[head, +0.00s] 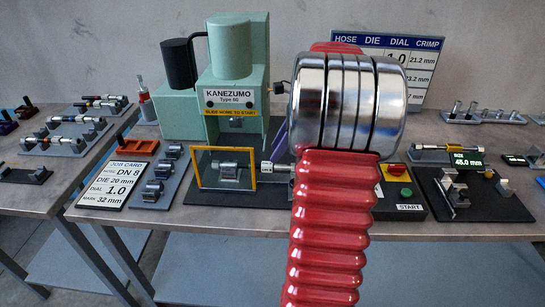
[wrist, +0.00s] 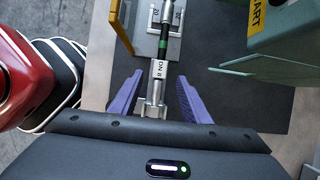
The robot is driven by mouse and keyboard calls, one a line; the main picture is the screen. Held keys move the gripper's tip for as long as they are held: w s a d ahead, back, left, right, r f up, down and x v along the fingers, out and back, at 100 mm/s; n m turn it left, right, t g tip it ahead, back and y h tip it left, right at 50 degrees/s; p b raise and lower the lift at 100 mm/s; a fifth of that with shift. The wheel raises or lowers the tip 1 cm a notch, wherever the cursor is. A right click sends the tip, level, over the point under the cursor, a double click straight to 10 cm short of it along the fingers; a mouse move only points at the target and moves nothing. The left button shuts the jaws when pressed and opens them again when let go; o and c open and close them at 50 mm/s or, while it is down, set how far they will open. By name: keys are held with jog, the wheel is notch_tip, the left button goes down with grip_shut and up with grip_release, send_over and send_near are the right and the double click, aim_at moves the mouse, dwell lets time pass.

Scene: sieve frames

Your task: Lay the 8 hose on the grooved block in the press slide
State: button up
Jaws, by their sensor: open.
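The DN 8 hose (wrist: 159,69) is dark with a green band, a white label and a silver end fitting. In the wrist view it runs lengthwise between the two purple fingers of my gripper (wrist: 160,76), which stand open with a gap on each side. Its far end lies over the grooved block (wrist: 174,22), which is marked 20. In the head view the block (head: 230,171) sits inside the yellow frame of the press slide (head: 254,168), and the hose's label end (head: 267,167) shows at the right. My arm hides most of the gripper there. I cannot tell how deep the hose sits.
The green press (head: 232,75) stands behind the slide. A job card (head: 118,185) and a rack of dies (head: 160,180) are at its left. A START box (head: 398,195) and a gauge stand (head: 460,192) are at the right. More hoses lie on the left table.

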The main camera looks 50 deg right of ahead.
jog(key=v, duration=0.8)
jog(key=shift+f, duration=0.15)
dwell(0.6)
jog(key=f+n, duration=0.1)
jog(key=s+f+n, duration=0.1)
jog(key=n, duration=0.1)
jog(key=s+f+n+h, duration=0.1)
jog(key=f+n, duration=0.1)
jog(key=shift+d+g, duration=0.1)
jog(key=shift+g, duration=0.2)
jog(key=s+a+n+t+h, duration=0.1)
jog(key=s+a+n, duration=0.2)
jog(key=a+n, duration=0.8)
jog(key=s+a+n+t+h, duration=0.1)
jog(key=s+a+n, duration=0.3)
jog(key=a+n, duration=0.8)
jog(key=a+r, duration=0.1)
jog(key=a, duration=1.6)
jog(key=shift+a, duration=0.2)
